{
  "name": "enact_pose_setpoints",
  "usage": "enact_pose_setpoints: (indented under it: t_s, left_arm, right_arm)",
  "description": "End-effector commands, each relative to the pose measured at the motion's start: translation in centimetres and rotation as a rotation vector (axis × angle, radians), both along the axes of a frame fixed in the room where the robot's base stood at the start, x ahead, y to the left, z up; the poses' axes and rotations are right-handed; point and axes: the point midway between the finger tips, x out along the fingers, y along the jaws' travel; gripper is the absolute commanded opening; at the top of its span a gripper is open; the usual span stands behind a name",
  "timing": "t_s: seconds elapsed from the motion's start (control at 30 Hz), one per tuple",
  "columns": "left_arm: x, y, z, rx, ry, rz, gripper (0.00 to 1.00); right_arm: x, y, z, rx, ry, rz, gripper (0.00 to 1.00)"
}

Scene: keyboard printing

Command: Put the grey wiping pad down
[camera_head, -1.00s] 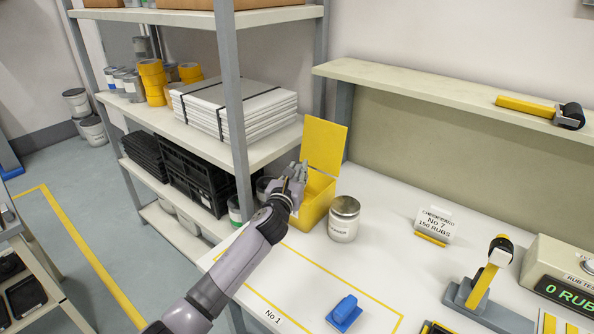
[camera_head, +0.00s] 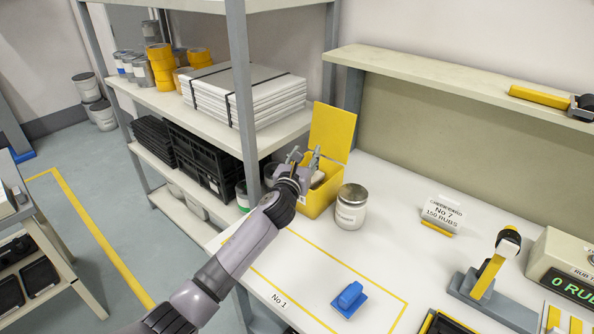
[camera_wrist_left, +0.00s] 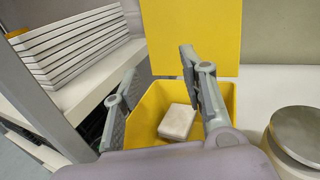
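The grey wiping pad (camera_wrist_left: 178,122) lies inside the open yellow box (camera_wrist_left: 225,95) in the left wrist view, apart from both fingers. A pale part of the pad (camera_head: 318,178) also shows in the head view, within the yellow box (camera_head: 318,203), whose lid stands up at the back. My left gripper (camera_head: 305,158) is over the box's left side, its fingers spread with nothing between them. In the left wrist view the fingers of my left gripper (camera_wrist_left: 160,78) stand wide apart above the pad. My right gripper is not in view.
A lidded metal can (camera_head: 351,207) stands right beside the box. A grey shelf post (camera_head: 245,100) rises close to my left arm. A blue block (camera_head: 350,299) lies on the white bench (camera_head: 395,250), and a lever device (camera_head: 485,280) stands further right.

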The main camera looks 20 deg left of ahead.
Motion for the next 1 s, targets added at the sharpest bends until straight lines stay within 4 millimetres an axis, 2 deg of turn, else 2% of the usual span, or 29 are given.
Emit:
enact_pose_setpoints:
  t_s: [0.4, 0.6, 0.8, 1.0]
  left_arm:
    - [-7.5, -0.3, -0.5, 0.004, 0.004, -0.003, 0.39]
    - [-10.3, -0.5, -0.4, 0.002, 0.003, -0.002, 0.39]
    - [-11.6, -0.5, -0.3, 0.002, 0.003, -0.001, 0.39]
    - [-11.8, -0.6, -0.3, 0.001, 0.003, -0.001, 0.39]
  right_arm:
    - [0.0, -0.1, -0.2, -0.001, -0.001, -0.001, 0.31]
    - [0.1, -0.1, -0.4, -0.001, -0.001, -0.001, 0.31]
    - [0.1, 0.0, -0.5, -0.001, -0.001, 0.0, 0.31]
    - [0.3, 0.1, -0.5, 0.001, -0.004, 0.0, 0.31]
